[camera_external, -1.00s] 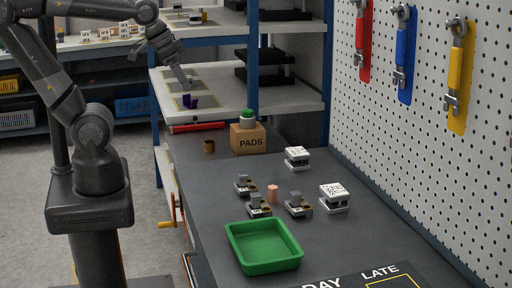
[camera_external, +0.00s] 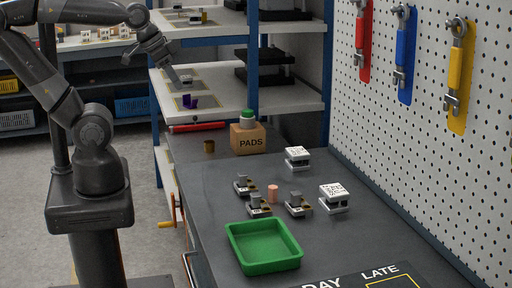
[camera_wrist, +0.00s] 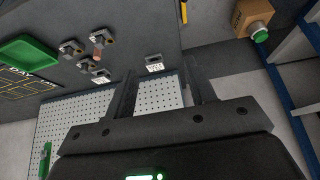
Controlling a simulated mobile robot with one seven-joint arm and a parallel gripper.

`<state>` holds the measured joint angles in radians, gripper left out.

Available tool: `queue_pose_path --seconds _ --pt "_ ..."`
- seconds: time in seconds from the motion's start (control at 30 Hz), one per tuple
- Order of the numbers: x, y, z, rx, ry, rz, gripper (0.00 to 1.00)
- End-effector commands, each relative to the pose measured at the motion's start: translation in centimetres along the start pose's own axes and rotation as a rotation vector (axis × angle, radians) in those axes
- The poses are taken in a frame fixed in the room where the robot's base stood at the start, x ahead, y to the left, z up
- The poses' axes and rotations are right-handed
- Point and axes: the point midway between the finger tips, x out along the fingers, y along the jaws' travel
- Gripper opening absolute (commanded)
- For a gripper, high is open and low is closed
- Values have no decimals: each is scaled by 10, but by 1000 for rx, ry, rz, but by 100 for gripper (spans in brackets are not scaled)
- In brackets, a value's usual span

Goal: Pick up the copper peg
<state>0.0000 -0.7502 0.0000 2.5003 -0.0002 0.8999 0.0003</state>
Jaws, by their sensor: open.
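The copper peg (camera_external: 272,193) is a small pinkish cylinder standing upright on the dark bench, among several small grey clamp-like fixtures. It also shows, small, in the wrist view (camera_wrist: 97,53) at the upper left. My gripper (camera_external: 176,82) is well away from the peg, up at the back left beside the shelves. In the wrist view my gripper (camera_wrist: 158,68) has its two fingers apart with nothing between them.
A green tray (camera_external: 264,246) lies in front of the fixtures (camera_external: 298,205). White-topped blocks (camera_external: 333,197) stand to the right. A pegboard (camera_external: 430,130) bounds the right.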

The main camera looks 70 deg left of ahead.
Motion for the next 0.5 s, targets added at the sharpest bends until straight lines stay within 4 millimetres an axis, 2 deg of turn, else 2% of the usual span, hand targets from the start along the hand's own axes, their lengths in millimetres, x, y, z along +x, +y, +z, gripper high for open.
queue_pose_path --seconds 0.27,0.37,0.5 --pt "1 2 -4 9 -8 7 51" --pt "6 9 -16 34 -35 24 51" --pt "20 27 -42 90 -92 61 51"
